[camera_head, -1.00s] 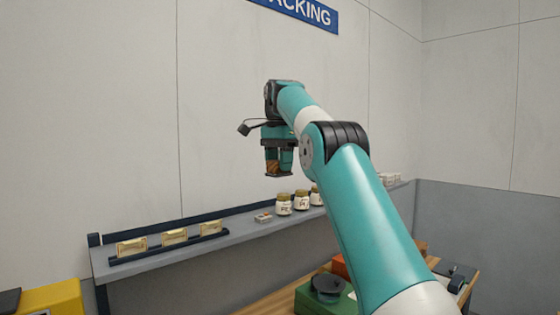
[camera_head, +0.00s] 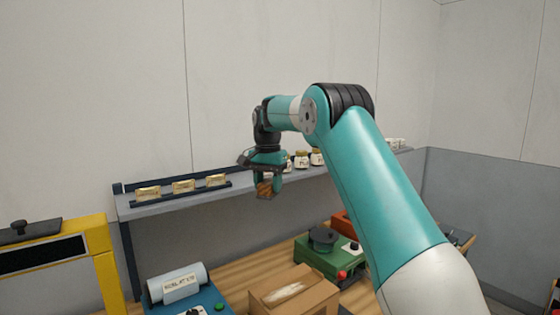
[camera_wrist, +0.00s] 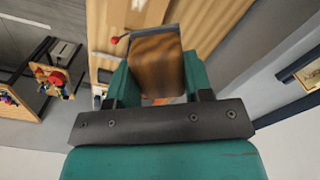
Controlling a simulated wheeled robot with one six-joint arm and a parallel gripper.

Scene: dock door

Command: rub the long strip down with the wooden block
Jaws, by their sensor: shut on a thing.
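My gripper (camera_head: 266,183) is shut on the wooden block (camera_head: 264,190), a brown wood-grained piece with a dark edge. In the wrist view, the block (camera_wrist: 157,66) sits between the green fingers. The gripper points down and is held in the air, in front of the shelf and above the bench. A cardboard box (camera_head: 318,299) lies on the bench below. A pale, whitish strip (camera_head: 284,292) runs along its top, apart from the block. The box's near end is cut off by the picture's bottom edge.
A green machine (camera_head: 318,262) with a black knob stands right of the box. A blue machine with a labelled roll (camera_head: 181,285) stands left of it. A grey shelf (camera_head: 150,207) behind carries gold packs and jars. A yellow frame (camera_head: 97,238) is at far left.

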